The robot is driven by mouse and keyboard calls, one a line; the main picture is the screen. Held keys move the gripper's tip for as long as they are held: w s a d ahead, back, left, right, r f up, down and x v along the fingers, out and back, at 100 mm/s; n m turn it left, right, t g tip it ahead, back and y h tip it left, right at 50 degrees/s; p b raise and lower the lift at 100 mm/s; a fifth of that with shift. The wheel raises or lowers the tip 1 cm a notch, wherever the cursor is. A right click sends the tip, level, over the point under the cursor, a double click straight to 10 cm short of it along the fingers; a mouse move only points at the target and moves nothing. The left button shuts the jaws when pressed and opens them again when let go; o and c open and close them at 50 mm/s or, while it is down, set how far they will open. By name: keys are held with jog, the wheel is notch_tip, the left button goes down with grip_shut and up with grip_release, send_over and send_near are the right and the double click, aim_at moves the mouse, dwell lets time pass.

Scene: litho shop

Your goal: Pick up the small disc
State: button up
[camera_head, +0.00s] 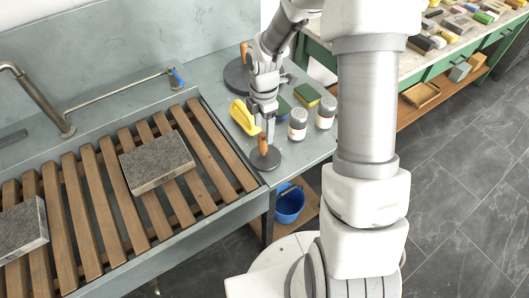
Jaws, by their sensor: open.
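The small disc (274,161) is dark and flat, with an upright wooden handle (263,143) on top. It lies on the grey counter near the front edge, just right of the slatted sink rack. My gripper (267,129) points down right above it, open, with its fingertips close to the top of the handle. I cannot tell whether the fingers touch the handle or are around it. A larger dark disc (234,78) with a similar handle (244,52) lies farther back, partly hidden by my arm.
A yellow bottle (243,117) lies left of my gripper. Two shakers (297,124) (326,112) and green-yellow sponges (307,94) are to the right. Stone slabs (156,162) (22,229) rest on the wooden slats (95,205). A blue bucket (289,206) stands below the counter.

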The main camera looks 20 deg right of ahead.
aim_at(263, 134)
jog(key=f, duration=0.4)
jog(key=shift+s+f, duration=0.2)
grip_shut()
jog(key=shift+r, duration=0.15)
dwell(1.0)
